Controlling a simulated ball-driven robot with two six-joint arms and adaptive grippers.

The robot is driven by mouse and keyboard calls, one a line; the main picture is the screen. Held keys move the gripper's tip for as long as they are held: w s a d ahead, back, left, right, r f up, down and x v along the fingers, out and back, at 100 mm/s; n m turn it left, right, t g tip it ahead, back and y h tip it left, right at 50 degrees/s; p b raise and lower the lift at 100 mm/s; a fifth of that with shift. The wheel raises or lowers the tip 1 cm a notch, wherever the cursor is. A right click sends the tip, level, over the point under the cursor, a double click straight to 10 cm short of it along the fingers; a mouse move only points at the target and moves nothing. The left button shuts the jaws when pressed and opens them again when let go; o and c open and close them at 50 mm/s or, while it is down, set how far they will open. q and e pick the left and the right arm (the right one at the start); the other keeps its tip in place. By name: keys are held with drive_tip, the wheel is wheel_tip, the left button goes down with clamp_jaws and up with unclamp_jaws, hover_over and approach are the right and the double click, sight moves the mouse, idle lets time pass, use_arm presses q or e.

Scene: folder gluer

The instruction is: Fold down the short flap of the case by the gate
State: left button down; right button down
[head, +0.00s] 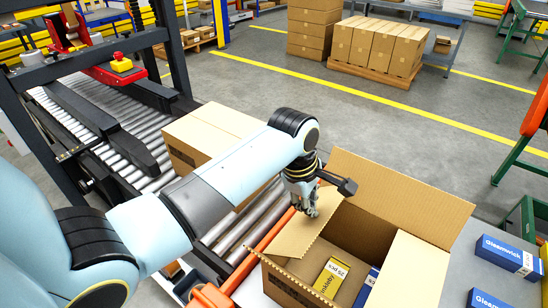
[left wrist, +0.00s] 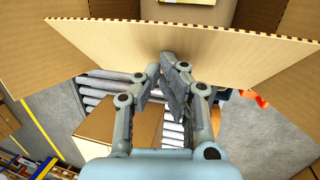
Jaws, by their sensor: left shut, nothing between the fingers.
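The open cardboard case (head: 342,240) stands at the lower right of the head view, its flaps spread outward. A yellow box (head: 331,277) and a blue box (head: 366,288) lie inside it. The short flap (head: 299,232) on its left side slants outward, and it fills the upper part of the left wrist view (left wrist: 170,40). My left gripper (head: 312,213) is shut and empty, with its fingertips at this flap. In the left wrist view the fingertips (left wrist: 172,62) appear at or very near the flap's face; I cannot tell if they touch. My right gripper is not in view.
A closed case (head: 205,135) sits on the roller conveyor (head: 130,140), behind my left arm. An orange rail (head: 250,262) runs left of the open case. Blue boxes (head: 505,252) lie on the grey surface to the right. Pallets of cases stand farther back.

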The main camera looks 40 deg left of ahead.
sight(320, 216)
use_arm(q)
drive_tip(key=shift+d+f, duration=0.15)
drive_tip(key=shift+d, duration=0.2)
drive_tip(key=shift+w+d+f, duration=0.15)
drive_tip(key=shift+d+f, duration=0.7)
drive_tip(key=shift+d, duration=0.25)
drive_tip(key=shift+f+b, duration=0.1)
drive_tip(key=shift+b, duration=0.2)
drive_tip(key=shift+w+d+f+b, duration=0.1)
drive_tip(key=shift+d+f+b, duration=0.25)
drive_tip(key=shift+d+f, duration=0.4)
drive_tip(key=shift+a, duration=0.15)
